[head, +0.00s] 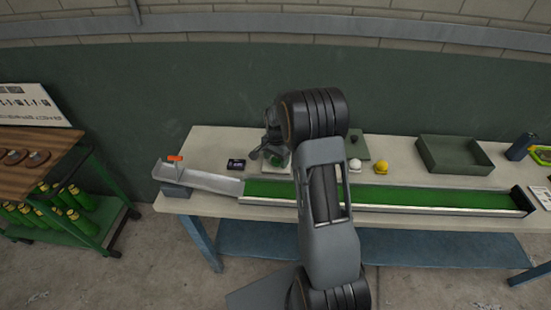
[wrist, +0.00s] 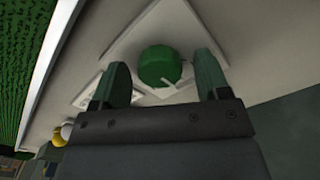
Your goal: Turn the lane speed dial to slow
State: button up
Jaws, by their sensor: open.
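The lane speed dial is a round green knob (wrist: 160,66) on a pale square plate (wrist: 172,22) in the wrist view. A pale pointer-like piece shows at the knob's lower right edge. My gripper (wrist: 166,75) is open, with one finger on each side of the knob and gaps to both. In the head view my gripper (head: 276,150) is over the dial plate at the back of the table, and the green knob (head: 288,159) shows only partly. Any markings for slow are too small or hidden to read.
A green turf lane (head: 400,198) runs along the table front, with a grey ramp (head: 205,181) at its left. A small black device (head: 236,165) stands left of the dial. White (head: 355,165) and yellow (head: 381,168) balls and a green tray (head: 455,155) are to the right.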

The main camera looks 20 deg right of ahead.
jog(key=c, duration=0.9)
jog(key=shift+w+n, duration=0.1)
jog(key=shift+n, duration=0.3)
jog(key=n+b, duration=0.1)
jog(key=n, duration=0.2)
jog(key=shift+n, duration=0.3)
jog(key=shift+r+n+b, duration=0.15)
jog(key=shift+n+b, duration=0.4)
jog(key=shift+n, duration=1.65)
